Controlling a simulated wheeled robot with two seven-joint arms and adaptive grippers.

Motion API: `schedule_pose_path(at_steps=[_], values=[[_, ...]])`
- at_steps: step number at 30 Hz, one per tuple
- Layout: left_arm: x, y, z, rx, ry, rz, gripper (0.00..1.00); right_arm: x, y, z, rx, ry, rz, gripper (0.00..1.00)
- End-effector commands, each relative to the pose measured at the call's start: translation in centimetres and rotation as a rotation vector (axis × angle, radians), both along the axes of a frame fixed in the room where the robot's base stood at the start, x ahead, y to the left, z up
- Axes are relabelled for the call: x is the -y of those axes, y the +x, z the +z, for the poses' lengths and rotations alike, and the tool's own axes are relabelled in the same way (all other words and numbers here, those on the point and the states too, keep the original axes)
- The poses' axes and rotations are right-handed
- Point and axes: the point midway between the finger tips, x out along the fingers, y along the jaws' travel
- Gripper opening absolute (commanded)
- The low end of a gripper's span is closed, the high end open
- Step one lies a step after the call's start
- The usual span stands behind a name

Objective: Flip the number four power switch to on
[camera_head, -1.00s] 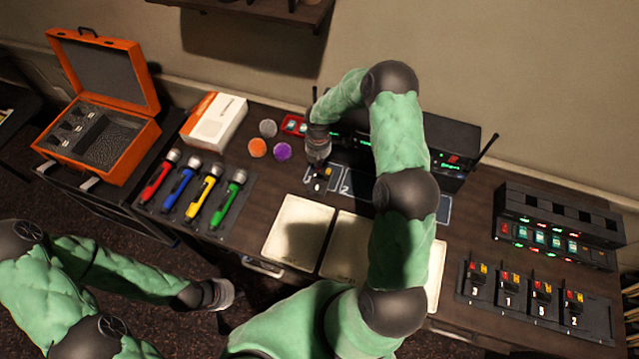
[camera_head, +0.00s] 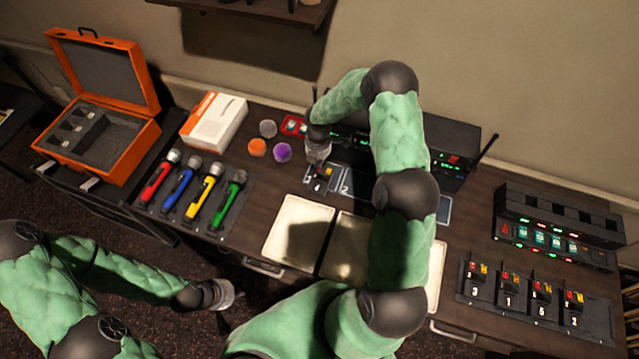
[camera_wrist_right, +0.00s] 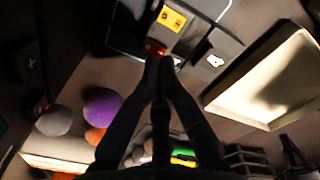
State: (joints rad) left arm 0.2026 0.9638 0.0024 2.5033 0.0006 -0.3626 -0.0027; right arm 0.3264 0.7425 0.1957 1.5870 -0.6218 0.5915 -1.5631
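The black power-switch unit marked 4 (camera_head: 318,187) lies on the desk, left of the board's outlined slot 2. In the right wrist view the unit (camera_wrist_right: 214,60) shows a yellow part (camera_wrist_right: 171,18) and a red switch (camera_wrist_right: 154,47). My right gripper (camera_wrist_right: 159,62) has its fingertips together at the red switch; I cannot tell whether they touch it. In the head view my right gripper (camera_head: 319,160) is above the unit and partly hides it. My left gripper (camera_head: 222,293) hangs low in front of the desk, away from the unit; its fingers are unclear.
Similar units 3, 1, 5 and 2 (camera_head: 510,303) sit in a tray at right. Pale trays (camera_head: 298,232), coloured microphones (camera_head: 203,192), foam balls (camera_head: 282,152) and a black receiver with antennas (camera_head: 455,142) surround the work area. My right arm hides part of the desk.

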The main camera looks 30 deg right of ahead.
Motion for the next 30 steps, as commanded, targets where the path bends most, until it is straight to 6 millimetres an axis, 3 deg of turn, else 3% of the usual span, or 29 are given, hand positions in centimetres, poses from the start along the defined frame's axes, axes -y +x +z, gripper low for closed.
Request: schedule_pose_path(at_steps=[30], values=[[0.0, 0.0, -0.9, 0.0, 0.0, 0.0, 0.0, 0.0, 0.0, -1.3, 0.0, 0.0, 0.0, 0.0]])
